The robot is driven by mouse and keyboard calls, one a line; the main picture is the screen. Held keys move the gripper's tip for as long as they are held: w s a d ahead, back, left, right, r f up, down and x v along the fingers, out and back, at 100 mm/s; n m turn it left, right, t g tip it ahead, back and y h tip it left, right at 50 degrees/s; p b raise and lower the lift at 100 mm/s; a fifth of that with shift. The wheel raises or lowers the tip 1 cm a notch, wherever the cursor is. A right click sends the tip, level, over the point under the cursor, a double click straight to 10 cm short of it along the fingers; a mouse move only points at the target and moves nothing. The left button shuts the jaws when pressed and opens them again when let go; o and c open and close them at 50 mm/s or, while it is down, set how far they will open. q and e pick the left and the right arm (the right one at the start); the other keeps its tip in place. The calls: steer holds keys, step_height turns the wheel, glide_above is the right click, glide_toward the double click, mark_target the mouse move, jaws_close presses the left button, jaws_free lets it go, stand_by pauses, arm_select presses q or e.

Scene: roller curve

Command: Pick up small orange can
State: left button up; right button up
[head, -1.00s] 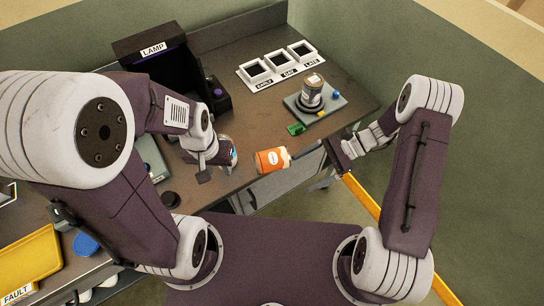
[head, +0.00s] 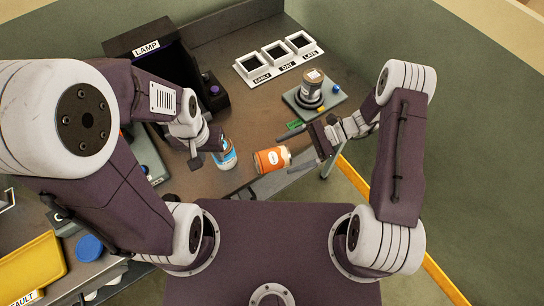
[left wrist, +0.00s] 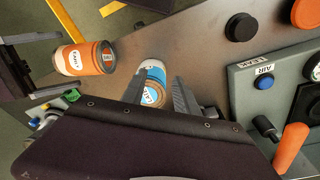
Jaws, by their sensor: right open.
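That can also shows in the head view (head: 226,157), just left of the orange one. My left fingertips are partly hidden in the head view.
A dark box marked LAMP (head: 150,60) stands at the back left. A white three-slot tray (head: 279,54) is at the back. A jar (head: 311,85) stands on a grey plate (head: 332,97) at the right. A yellow tray (head: 32,262) is at lower left.

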mark_target(272, 160)
steer(key=shift+s+a+f, duration=0.1)
steer(key=shift+a+f, duration=0.1)
steer(key=shift+a, duration=0.35)
steer(key=shift+s+a+p, duration=0.1)
steer(key=shift+a+p, duration=0.25)
steer(key=shift+a, duration=0.05)
steer(key=p+x, duration=0.1)
steer(key=x, duration=0.3)
steer(key=shift+s+r+p, duration=0.1)
steer(key=shift+p, duration=0.2)
steer(key=shift+a, duration=0.25)
steer(key=shift+d, duration=0.1)
steer(key=c, duration=1)
jaws_close()
